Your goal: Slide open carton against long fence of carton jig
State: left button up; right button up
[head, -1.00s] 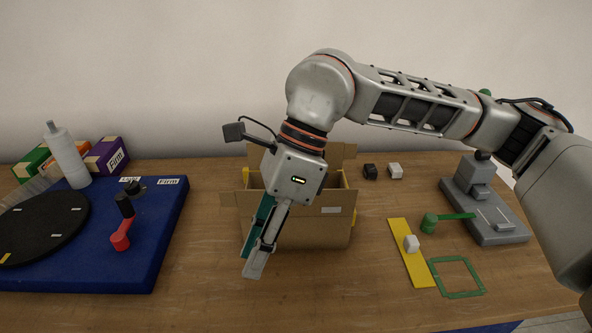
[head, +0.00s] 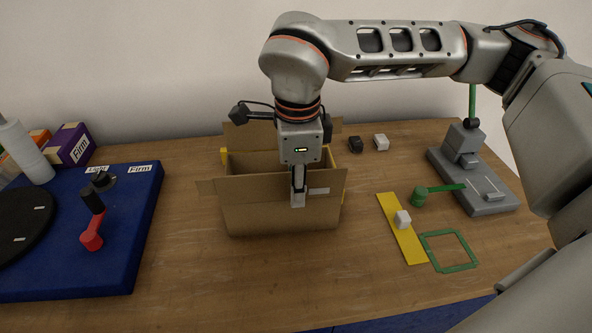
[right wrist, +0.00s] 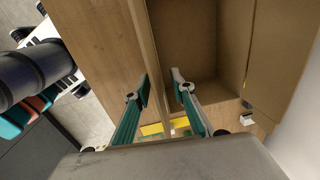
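The open brown carton (head: 260,208) stands upright on the table with its flaps spread; it also fills much of the right wrist view (right wrist: 200,40). Small yellow parts, perhaps of the carton jig, show at its back left corner (head: 224,155) and right side (head: 344,188); the carton hides the rest, and I cannot make out the long fence. My right gripper (head: 298,198) points down at the carton's near wall. In the right wrist view its fingers (right wrist: 160,88) are apart, with the wall's edge between them; contact is unclear. My left gripper is not in view.
A blue board (head: 115,240) with a red crank (head: 92,235) lies left. Right are a yellow strip (head: 410,244) with a white block (head: 402,219), a green frame (head: 450,267) and a grey stand (head: 490,200). Black (head: 355,145) and white (head: 381,142) blocks sit behind.

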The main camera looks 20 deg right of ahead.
jog(key=shift+f, duration=1.15)
grip_shut()
jog(key=shift+w+r, duration=0.1)
jog(key=shift+w+d, duration=0.2)
jog(key=shift+w, duration=0.55)
jog(key=shift+w+d, duration=0.25)
jog(key=shift+w, duration=0.45)
jog(key=shift+w+d, duration=0.2)
jog(key=shift+w, duration=0.55)
jog(key=shift+w+d+p, duration=0.2)
jog(key=shift+w+d, duration=0.1)
jog(key=shift+w, duration=0.7)
jog(key=shift+w+d+p, duration=0.2)
jog(key=shift+w+d, duration=0.05)
jog(key=shift+w, duration=0.75)
jog(key=shift+s, duration=0.1)
